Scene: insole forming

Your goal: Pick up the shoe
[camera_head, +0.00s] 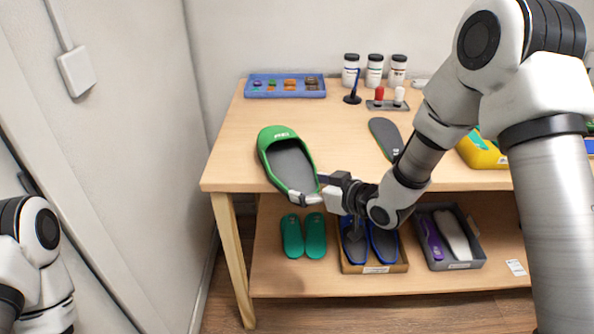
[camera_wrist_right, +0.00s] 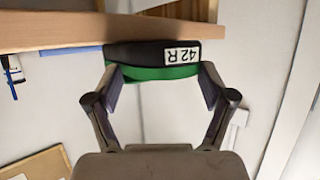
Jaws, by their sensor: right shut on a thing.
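The shoe is a green slipper (camera_head: 275,143) with a dark grey insole, at the front left of the tabletop (camera_head: 340,165) in the head view. Its toe points to the back left, and its heel is at the table's front edge. My right gripper (camera_head: 308,197) is shut on the heel end. In the right wrist view, the heel of the slipper (camera_wrist_right: 150,72) shows a black and green sole edge and a "42R" label, between the fingers of the gripper (camera_wrist_right: 160,82). I cannot tell whether the slipper rests on the table. Only part of my left arm shows; its gripper is out of view.
A dark insole (camera_head: 385,137) lies right of the slipper. A blue tray (camera_head: 250,92), white jars (camera_head: 374,72) and a small stand (camera_head: 388,105) are at the back. A yellow item (camera_head: 480,152) is at right. The lower shelf holds green insoles (camera_head: 303,236) and bins (camera_head: 461,262).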

